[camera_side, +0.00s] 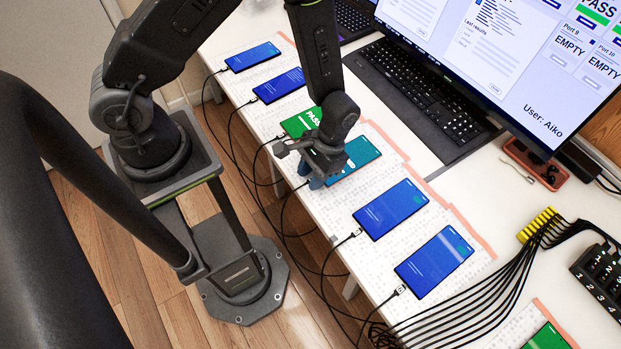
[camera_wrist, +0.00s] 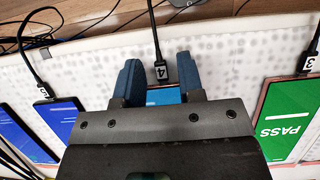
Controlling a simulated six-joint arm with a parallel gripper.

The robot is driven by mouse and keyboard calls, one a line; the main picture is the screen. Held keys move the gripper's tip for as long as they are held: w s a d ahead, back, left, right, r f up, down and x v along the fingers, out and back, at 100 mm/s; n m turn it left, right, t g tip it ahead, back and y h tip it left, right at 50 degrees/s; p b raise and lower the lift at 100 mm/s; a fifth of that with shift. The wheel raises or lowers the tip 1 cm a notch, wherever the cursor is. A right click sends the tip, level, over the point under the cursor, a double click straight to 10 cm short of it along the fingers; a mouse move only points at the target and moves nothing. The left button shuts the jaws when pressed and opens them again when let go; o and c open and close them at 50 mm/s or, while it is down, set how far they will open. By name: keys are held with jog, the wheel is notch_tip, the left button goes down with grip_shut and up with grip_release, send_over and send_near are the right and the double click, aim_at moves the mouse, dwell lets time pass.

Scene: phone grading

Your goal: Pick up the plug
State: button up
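The black plug with a white label 4 (camera_wrist: 158,70) lies between my fingertips in the wrist view, at the end of the phone (camera_wrist: 164,96). My gripper (camera_wrist: 157,62) is open, one blue finger on each side of the plug with gaps on both sides. In the side view my gripper (camera_side: 313,181) is low at the near end of a teal-screen phone (camera_side: 360,152). The plug is hidden there behind my gripper. Whether the plug sits fully in the phone cannot be told, as my gripper covers most of the phone in the wrist view.
A green PASS phone (camera_wrist: 286,115) with plug 3 (camera_wrist: 307,64) is to the right in the wrist view. Blue-screen phones (camera_wrist: 59,118) with cables are to the left. Loose cables hang over the table's near edge.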

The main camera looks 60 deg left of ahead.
grip_shut()
jog(key=shift+r, duration=0.15)
jog(key=shift+r, duration=0.5)
notch_tip(320, 180, up, 3)
jog(key=shift+w+f, duration=0.1)
jog(key=shift+f, duration=0.1)
jog(key=s+a+r, duration=0.1)
jog(key=a+r, duration=0.6)
jog(key=a, duration=0.4)
jog(key=shift+a, duration=0.35)
